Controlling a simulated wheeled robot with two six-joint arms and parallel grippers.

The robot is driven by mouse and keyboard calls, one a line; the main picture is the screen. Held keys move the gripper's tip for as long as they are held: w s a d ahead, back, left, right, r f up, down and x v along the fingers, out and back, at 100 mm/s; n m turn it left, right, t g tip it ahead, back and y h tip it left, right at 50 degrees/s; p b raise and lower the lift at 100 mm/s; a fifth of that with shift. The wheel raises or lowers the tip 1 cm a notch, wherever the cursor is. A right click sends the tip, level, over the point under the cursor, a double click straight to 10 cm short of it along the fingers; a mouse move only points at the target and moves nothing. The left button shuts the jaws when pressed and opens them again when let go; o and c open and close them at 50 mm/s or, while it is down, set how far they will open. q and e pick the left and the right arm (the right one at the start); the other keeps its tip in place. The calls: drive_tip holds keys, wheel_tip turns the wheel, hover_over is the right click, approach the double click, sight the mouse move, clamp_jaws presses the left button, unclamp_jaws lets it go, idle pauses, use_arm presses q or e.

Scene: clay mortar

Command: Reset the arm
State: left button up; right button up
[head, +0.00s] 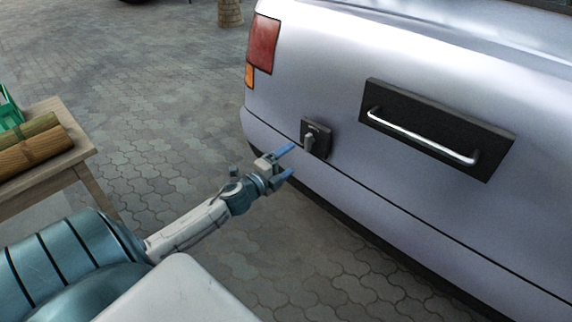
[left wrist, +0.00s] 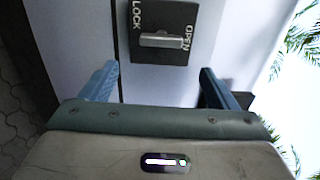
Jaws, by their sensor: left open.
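My left gripper (head: 286,162) is open, its two blue fingers apart and empty, just in front of the car's rear. It also shows in the left wrist view (left wrist: 160,88), with a finger on each side. Past the fingers is a black latch plate (left wrist: 185,15) marked LOCK and OPEN, with a silver knob (left wrist: 161,40) on it. In the head view the latch plate (head: 322,138) sits just right of and above the fingertips, apart from them. My right gripper is not in view.
The silver car (head: 300,60) fills the right side, with a black panel and chrome handle (head: 420,135) right of the latch. A wooden table (head: 75,155) with bundled logs (head: 35,145) stands at left. Paved ground (head: 150,90) lies open between.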

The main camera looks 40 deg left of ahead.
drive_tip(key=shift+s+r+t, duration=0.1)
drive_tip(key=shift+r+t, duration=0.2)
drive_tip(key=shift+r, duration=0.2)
